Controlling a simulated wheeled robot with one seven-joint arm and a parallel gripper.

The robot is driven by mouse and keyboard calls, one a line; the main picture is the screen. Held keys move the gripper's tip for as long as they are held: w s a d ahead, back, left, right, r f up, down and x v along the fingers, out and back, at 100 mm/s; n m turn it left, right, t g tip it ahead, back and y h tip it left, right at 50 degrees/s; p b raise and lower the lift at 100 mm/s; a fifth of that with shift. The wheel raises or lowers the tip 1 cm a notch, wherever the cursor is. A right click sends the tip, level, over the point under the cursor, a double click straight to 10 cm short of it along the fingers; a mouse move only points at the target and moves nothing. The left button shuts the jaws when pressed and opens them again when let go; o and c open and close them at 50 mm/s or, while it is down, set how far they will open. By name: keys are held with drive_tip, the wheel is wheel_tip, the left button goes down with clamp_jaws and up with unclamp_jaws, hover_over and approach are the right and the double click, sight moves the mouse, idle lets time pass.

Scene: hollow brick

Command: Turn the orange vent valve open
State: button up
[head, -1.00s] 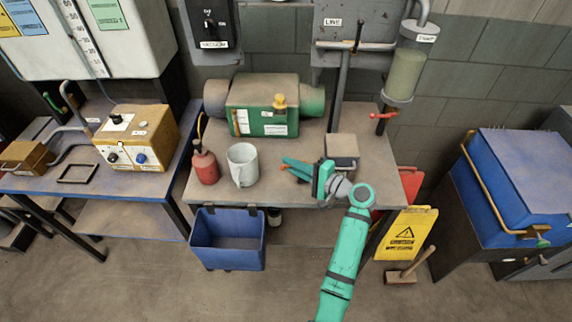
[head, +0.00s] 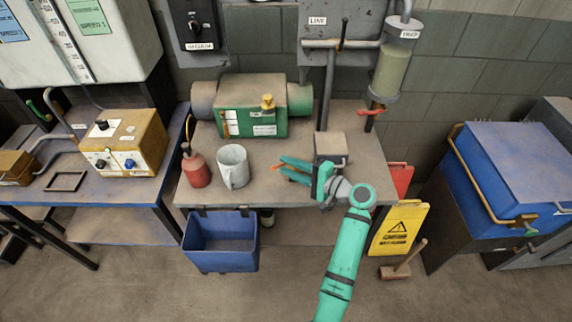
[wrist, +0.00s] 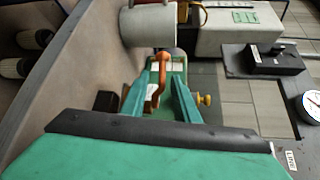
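An orange-red lever (head: 372,111) sits under the clear cylinder (head: 390,70) on the back wall, at the table's right end. It looks like the vent valve. My gripper (head: 284,168) is well left of it and nearer to me, over the table's front part and pointing left. Its teal fingers stand apart. A small orange piece (head: 277,167) shows at the fingertips. In the wrist view an orange bent piece (wrist: 160,75) shows between the fingers of my gripper (wrist: 160,85). I cannot tell whether the fingers touch it.
A grey mug (head: 233,166) and red oil can (head: 196,168) stand left of my gripper. A green pump (head: 250,105) with a yellow knob is behind. A small grey-brown block (head: 330,146) stands beside my wrist. A blue bin (head: 220,245) hangs at the table's front.

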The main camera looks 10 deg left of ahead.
drive_tip(key=v, duration=0.9)
